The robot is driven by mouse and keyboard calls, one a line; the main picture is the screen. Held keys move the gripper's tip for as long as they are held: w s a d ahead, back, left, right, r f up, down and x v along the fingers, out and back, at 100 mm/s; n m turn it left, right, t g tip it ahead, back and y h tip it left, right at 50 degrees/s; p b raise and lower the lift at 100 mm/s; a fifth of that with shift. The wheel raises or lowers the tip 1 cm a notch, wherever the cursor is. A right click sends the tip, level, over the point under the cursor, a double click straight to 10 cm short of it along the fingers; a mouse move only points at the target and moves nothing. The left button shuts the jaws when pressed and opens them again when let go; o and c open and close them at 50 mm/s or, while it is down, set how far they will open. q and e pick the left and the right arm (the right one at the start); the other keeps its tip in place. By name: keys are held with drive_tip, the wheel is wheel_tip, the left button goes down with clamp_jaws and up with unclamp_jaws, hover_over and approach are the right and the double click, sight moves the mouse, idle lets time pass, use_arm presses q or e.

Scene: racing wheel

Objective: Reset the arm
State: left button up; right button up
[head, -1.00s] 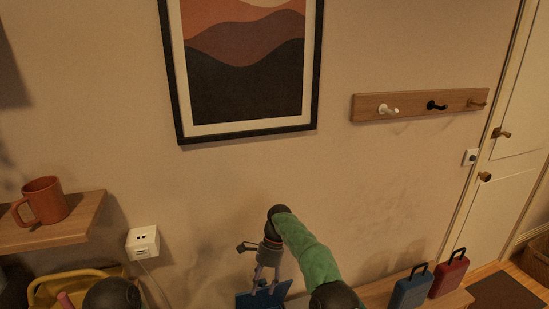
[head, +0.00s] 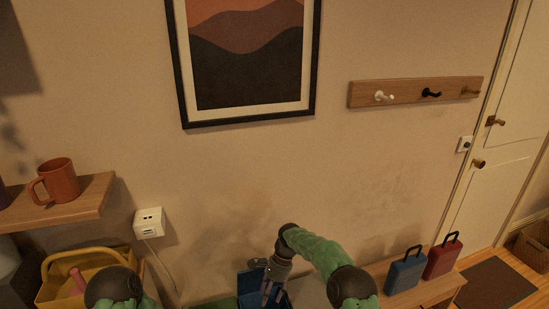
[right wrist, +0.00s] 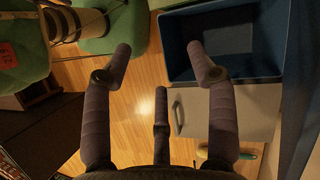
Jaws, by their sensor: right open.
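My right arm, sleeved in green, reaches in from the lower right of the head view and bends down at a dark wrist. My right gripper (head: 268,294) hangs at the bottom edge in front of a blue bin (head: 249,283). In the right wrist view the fingers of this gripper (right wrist: 160,50) are spread apart with nothing between them. The blue bin (right wrist: 272,75) stands beside the right finger, open at the top and empty where seen. Of my left arm only a dark rounded joint and some green show at the lower left; its gripper is out of view.
A wooden shelf (head: 85,205) carries an orange mug (head: 60,181). Below it is a yellow basket (head: 58,268). A blue case (head: 406,270) and a red case (head: 443,258) stand on a wooden bench at the right. A hook rail (head: 415,91) hangs on the wall.

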drive_tip(key=s+d+f+n+t, duration=0.2)
drive_tip(key=s+d+f+n, duration=0.35)
drive_tip(key=s+f, duration=0.8)
drive_tip(key=s+d+f+n+t, duration=0.1)
drive_tip(key=s+d, duration=0.2)
drive_tip(key=s, duration=0.6)
drive_tip(key=s+d+f+n+t, duration=0.1)
drive_tip(key=s+d+n, duration=0.1)
drive_tip(key=s, duration=0.8)
drive_tip(key=shift+s+d, duration=0.2)
drive_tip(key=shift+d, duration=0.4)
